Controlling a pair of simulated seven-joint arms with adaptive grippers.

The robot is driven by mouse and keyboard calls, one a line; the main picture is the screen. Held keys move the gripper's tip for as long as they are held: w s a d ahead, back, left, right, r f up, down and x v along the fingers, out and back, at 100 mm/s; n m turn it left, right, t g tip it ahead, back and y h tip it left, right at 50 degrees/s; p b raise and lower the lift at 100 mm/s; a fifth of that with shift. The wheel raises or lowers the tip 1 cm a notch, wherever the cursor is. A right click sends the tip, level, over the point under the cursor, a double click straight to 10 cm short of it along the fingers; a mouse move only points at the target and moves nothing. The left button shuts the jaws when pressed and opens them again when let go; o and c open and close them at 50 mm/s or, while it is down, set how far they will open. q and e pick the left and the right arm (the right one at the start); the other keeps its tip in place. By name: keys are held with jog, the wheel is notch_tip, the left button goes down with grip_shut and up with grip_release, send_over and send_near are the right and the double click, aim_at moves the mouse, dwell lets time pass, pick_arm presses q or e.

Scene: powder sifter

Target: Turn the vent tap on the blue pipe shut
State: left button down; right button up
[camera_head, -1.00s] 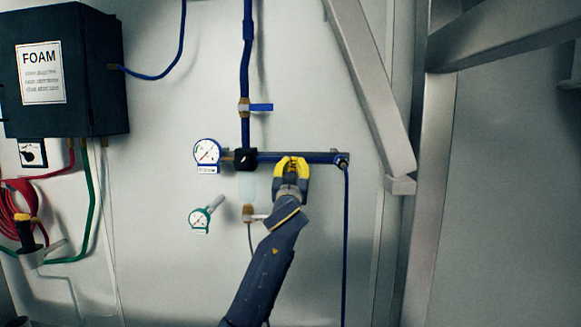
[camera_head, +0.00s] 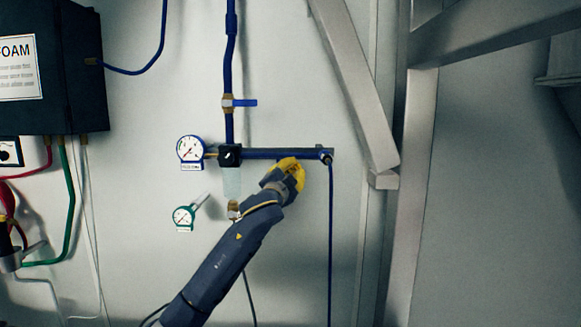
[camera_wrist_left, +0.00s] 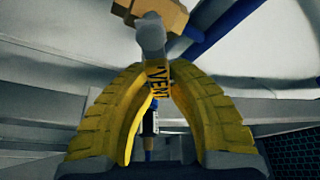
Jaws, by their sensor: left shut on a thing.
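The blue pipe (camera_head: 262,153) runs level across the wall in the head view. My left gripper (camera_head: 296,172) is just below its right half, with my arm rising from lower left. In the left wrist view, the gripper (camera_wrist_left: 162,85) is shut on the yellow handle (camera_wrist_left: 158,72) of the vent tap, marked "VENT". A grey stem (camera_wrist_left: 150,38) joins the handle to a brass tap body (camera_wrist_left: 155,12), beside the blue pipe (camera_wrist_left: 224,26). In the head view the gripper hides the tap. My right gripper is not in view.
A blue-levered valve (camera_head: 240,102) sits on the upright pipe above. A pressure gauge (camera_head: 191,149) is at the pipe's left end, a green-rimmed gauge (camera_head: 184,217) below. A black foam box (camera_head: 75,70) hangs at left. Metal beams (camera_head: 355,85) stand at right.

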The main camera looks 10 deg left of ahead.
pick_arm(q)
jog(key=shift+w+d+f+m+g+h, duration=0.15)
jog(key=shift+f+m+g, duration=0.4)
jog(key=shift+m, duration=0.75)
jog(key=shift+s+d+f+m+g+h, duration=0.1)
jog(key=shift+d+f+m+g+h, duration=0.15)
jog(key=shift+f+m, duration=0.7)
jog(key=shift+w+d+f+m+g+h, duration=0.1)
jog(key=shift+d+f+m+g, duration=0.3)
jog(key=shift+m, duration=1.25)
jog(key=shift+a, duration=0.15)
jog(key=c, duration=1.3)
grip_release()
jog(key=s, duration=0.4)
jog(key=s+a, duration=0.1)
jog(key=s, duration=0.3)
jog(key=s+a, duration=0.1)
jog(key=s, duration=0.3)
jog(key=shift+r, duration=0.1)
